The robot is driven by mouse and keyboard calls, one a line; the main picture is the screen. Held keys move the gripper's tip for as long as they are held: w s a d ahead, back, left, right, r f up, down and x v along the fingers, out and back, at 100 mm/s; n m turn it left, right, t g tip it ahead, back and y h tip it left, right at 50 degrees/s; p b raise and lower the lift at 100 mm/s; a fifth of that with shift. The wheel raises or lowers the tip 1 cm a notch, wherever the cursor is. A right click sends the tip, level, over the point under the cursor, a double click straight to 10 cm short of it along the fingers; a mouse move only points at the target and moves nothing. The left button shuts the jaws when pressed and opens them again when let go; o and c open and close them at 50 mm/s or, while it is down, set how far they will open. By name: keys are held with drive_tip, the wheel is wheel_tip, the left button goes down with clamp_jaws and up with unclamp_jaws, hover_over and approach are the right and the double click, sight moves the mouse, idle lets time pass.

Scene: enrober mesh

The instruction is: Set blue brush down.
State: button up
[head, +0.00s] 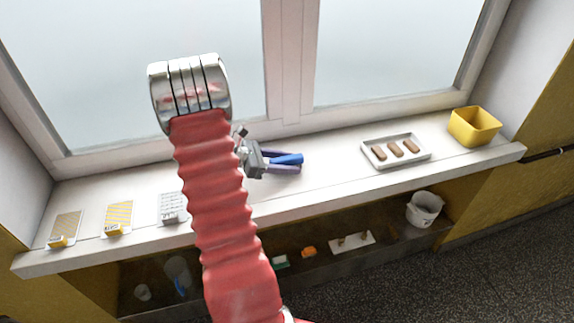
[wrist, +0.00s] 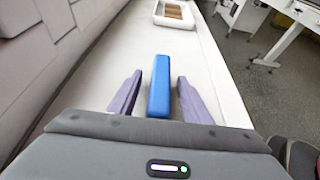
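The blue brush (head: 287,159) shows in the head view at my gripper, over the white sill. In the wrist view the brush (wrist: 159,85) lies lengthwise between the two purple fingers. My gripper (wrist: 158,92) is open, with a narrow gap between each finger and the brush. In the head view my gripper (head: 283,161) is low over the middle of the sill. The brush appears to lie on the sill, but its underside is hidden.
The white sill (head: 330,178) is clear right of my gripper up to a pale tray (head: 376,163) of brown bars. A yellow bin (head: 474,128) stands at the right end. Cards (head: 118,215) and a grey mesh piece (head: 172,205) lie left. Window panes rise behind.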

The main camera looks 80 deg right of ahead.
sight(287, 158)
clamp_jaws()
idle(0.3)
drive_tip(key=shift+r, duration=0.1)
wheel_tip(287, 158, up, 10)
drive_tip(key=shift+f, duration=0.1)
idle(0.6)
idle(0.4)
